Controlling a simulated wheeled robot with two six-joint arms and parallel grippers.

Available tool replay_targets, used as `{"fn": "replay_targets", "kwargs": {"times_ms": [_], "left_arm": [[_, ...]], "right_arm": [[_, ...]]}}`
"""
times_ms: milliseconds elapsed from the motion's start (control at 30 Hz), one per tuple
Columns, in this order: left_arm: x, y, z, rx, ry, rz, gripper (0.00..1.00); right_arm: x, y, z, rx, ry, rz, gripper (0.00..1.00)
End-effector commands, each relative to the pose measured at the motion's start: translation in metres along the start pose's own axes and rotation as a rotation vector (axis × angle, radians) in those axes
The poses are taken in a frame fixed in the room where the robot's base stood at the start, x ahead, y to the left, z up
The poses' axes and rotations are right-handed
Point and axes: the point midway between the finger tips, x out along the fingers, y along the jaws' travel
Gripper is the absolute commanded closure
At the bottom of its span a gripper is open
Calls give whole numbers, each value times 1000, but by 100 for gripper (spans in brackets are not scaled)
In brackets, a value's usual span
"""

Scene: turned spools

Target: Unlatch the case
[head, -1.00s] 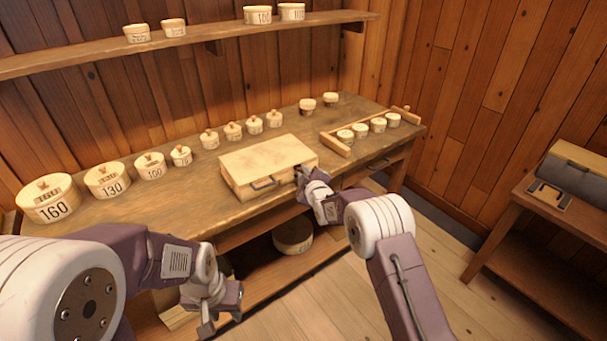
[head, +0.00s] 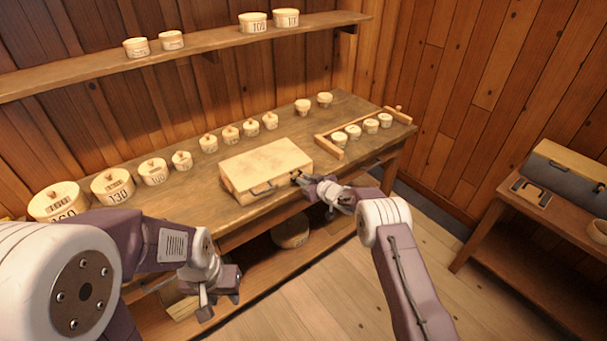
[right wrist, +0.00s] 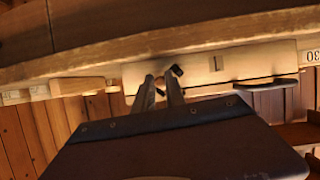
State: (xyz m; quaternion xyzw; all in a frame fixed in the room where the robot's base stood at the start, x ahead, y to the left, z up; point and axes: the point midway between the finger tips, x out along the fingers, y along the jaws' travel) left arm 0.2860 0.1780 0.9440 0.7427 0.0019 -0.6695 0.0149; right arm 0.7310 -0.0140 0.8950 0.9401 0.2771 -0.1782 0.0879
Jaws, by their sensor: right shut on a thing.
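The closed pale wooden case (head: 265,165) lies flat on the workbench, its dark handle (head: 264,189) on the front side. My right gripper (head: 298,179) is at the right part of the case's front. In the right wrist view, the case front (right wrist: 240,62) shows a dark handle (right wrist: 266,83) and a small latch (right wrist: 178,71) close by my right fingertips (right wrist: 160,82). The fingers are shut on what appears to be this latch; the grip itself is partly hidden. My left gripper (head: 220,296) hangs in front of the bench, empty, its fingers apart.
Lidded numbered boxes (head: 113,186) line the back of the workbench (head: 213,205). A wooden rack (head: 331,147) with several small tubs is right of the case. A shelf (head: 200,52) runs above. A side table (head: 500,195) with a grey-fronted box (head: 565,172) stands at right.

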Motion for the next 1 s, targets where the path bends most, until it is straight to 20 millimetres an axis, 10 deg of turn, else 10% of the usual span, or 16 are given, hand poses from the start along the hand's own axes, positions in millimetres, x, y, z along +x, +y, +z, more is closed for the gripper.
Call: {"fn": "replay_targets", "kwargs": {"times_ms": [867,900,1000], "left_arm": [[-7,0,-1,0,0,0,64],[-7,0,-1,0,0,0,64],[-7,0,-1,0,0,0,64]], "right_arm": [[2,2,4,127,3,-51,100],[2,2,4,127,3,-51,74],[2,2,4,127,3,-51,63]]}}
